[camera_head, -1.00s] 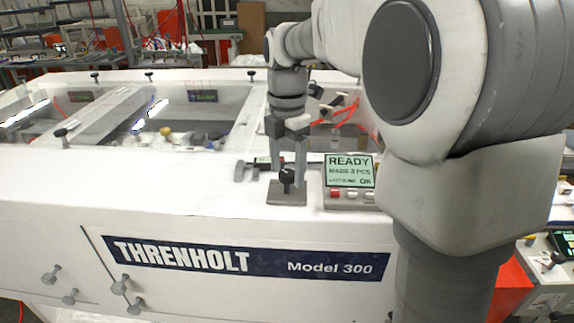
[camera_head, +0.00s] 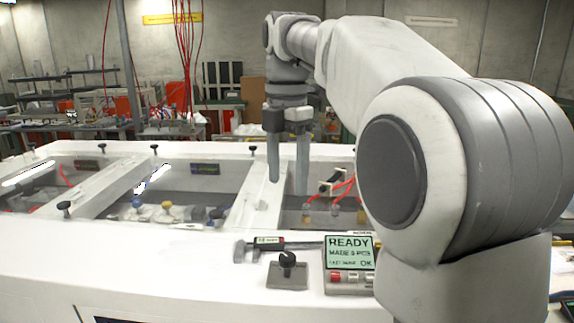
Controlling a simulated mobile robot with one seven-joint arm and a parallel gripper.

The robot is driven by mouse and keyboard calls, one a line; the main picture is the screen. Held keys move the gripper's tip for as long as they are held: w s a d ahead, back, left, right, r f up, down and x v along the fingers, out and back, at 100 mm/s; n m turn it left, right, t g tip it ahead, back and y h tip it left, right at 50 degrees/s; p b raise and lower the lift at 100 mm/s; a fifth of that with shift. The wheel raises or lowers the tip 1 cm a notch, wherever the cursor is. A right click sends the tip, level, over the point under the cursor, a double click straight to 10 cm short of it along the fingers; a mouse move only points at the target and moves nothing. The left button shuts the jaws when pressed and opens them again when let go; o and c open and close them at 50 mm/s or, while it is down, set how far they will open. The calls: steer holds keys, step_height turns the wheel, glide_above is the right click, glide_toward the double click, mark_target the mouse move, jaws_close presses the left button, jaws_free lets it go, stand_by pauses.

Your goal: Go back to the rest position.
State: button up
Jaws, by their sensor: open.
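My gripper (camera_head: 289,180) hangs from my raised arm in the middle of the head view. Its two long grey fingers point down, apart, with nothing between them. It is above the white machine, clear of the black knob on a grey base plate (camera_head: 287,282) below it. My arm fills much of the right side and hides part of the machine there.
The white machine (camera_head: 180,270) spans the front, with open glass-like bays and small knobs on its frame. A caliper-like tool (camera_head: 268,243) lies by the knob. A control box with a green READY screen (camera_head: 349,252) stands to its right. Shelving and red cables are behind.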

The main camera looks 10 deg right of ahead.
steer(key=shift+r, duration=0.4)
steer(key=s+f+m+t, duration=0.2)
steer(key=s+f+m, duration=0.5)
steer(key=s+m, duration=0.3)
steer(key=s+f+m+t, duration=0.3)
steer(key=s+f+m, duration=0.5)
steer(key=m, duration=0.5)
steer(key=shift+s+d+m+t, duration=0.2)
steer(key=shift+s+m+t, duration=0.1)
steer(key=shift+s, duration=0.85)
